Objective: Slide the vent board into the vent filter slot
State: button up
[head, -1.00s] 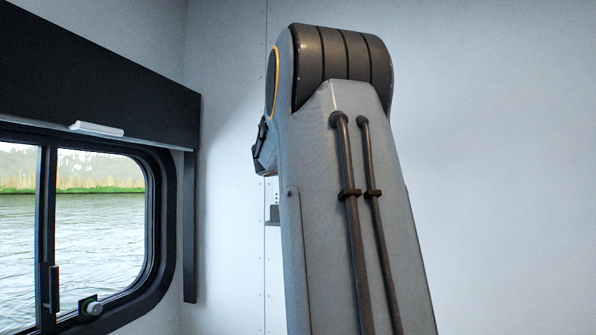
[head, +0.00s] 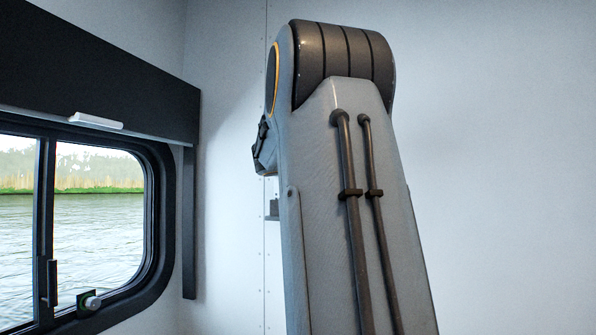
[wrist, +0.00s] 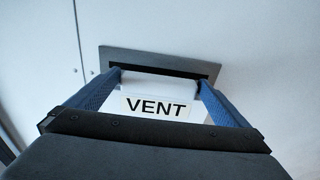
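In the wrist view, my gripper (wrist: 160,80) has a blue finger on each side of a white vent board (wrist: 142,84) with a black "VENT" label. The fingers appear closed on its side edges. Just beyond the fingertips is the vent filter slot (wrist: 122,55), a dark grey rectangular frame on a pale wall. The board's far end lies across the dark opening. I cannot tell whether it is inside the slot or just in front of it. In the head view my arm hides the gripper, board and slot.
A window (head: 98,220) with a dark frame is at the left in the head view, under a dark valance (head: 90,70). A small dark fitting (head: 272,212) shows on the wall beside my arm. The pale wall (head: 500,150) at the right is bare.

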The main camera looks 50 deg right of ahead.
jog(key=b+v, duration=0.2)
jog(key=v, duration=0.5)
jog(key=shift+s+a, duration=0.3)
jog(key=shift+r, duration=0.1)
dwell(0.4)
jog(key=s+a+f+m+g+y, duration=0.1)
jog(key=a+f+m+y, duration=0.25)
jog(key=a+f, duration=0.6)
jog(key=a+f+m+g+y, duration=0.1)
jog(key=a+f+m+y, duration=0.3)
jog(key=f, duration=1)
jog(key=s+a+f+m+g+y, duration=0.1)
jog(key=a+f+m+y, duration=0.15)
jog(key=a+f, duration=0.75)
jog(key=s+a+f+m+g+y, duration=0.4)
jog(key=s+a+f+m, duration=0.9)
jog(key=s+a+f, duration=0.7)
jog(key=shift+a+f+y, duration=0.65)
jog(key=shift+f+y, duration=0.15)
